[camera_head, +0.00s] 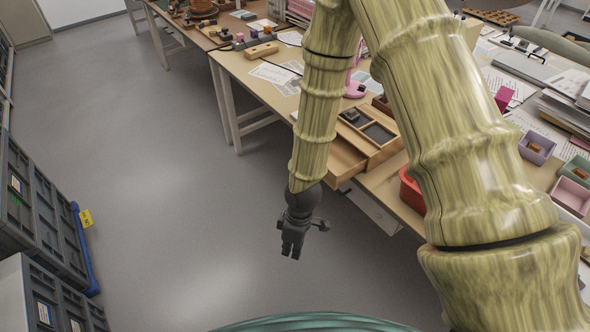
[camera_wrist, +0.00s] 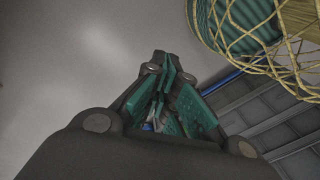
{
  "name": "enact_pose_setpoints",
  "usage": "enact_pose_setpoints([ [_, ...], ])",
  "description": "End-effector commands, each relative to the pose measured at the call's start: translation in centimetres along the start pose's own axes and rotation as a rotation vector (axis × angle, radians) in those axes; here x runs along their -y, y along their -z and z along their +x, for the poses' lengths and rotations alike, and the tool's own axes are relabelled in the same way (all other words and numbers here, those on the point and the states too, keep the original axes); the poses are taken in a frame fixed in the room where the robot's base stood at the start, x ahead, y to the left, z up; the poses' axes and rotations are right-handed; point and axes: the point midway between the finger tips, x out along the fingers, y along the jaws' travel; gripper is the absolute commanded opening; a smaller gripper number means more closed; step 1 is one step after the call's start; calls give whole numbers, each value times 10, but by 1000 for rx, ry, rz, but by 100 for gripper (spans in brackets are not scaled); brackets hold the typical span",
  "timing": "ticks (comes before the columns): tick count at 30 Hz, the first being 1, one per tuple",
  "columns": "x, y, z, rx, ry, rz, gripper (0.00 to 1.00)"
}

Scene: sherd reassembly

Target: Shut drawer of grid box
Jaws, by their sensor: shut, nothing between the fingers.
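The grid box (camera_head: 381,125) is a light wooden box with dark compartments, standing at the near edge of the table. Its drawer (camera_head: 343,160) sticks out from the front toward the aisle, partly hidden by my arm. How far it is out is hard to tell. My gripper (camera_head: 291,252) hangs over the open floor, below and left of the drawer and apart from it. In the wrist view my gripper (camera_wrist: 165,100) is shut with its green-padded fingers together and nothing held. The box and drawer are not in the wrist view.
The table (camera_head: 237,72) carries papers and small wooden pieces. A red bin (camera_head: 411,190) sits right of the grid box, partly behind my arm. Grey crates (camera_head: 38,205) stand along the left. The floor (camera_head: 160,150) between is clear.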

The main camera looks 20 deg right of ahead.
Motion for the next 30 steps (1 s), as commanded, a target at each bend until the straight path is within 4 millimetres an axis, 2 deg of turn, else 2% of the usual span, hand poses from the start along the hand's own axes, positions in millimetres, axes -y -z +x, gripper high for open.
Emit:
enact_pose_setpoints([
  [1,-11,16,-16,8,-16,-87,0],
  [3,-23,33,-40,35,-34,-217,0],
  [5,-34,47,-62,64,-53,-326,0],
  [9,-59,74,-119,153,-112,-563,0],
  [15,-85,100,-193,286,-194,-798,0],
  [18,-92,107,-217,334,-220,-862,0],
  [23,-97,110,-232,372,-235,-904,0],
  [26,-100,108,-227,376,-236,-908,0],
  [30,-106,104,-210,375,-233,-908,0],
])
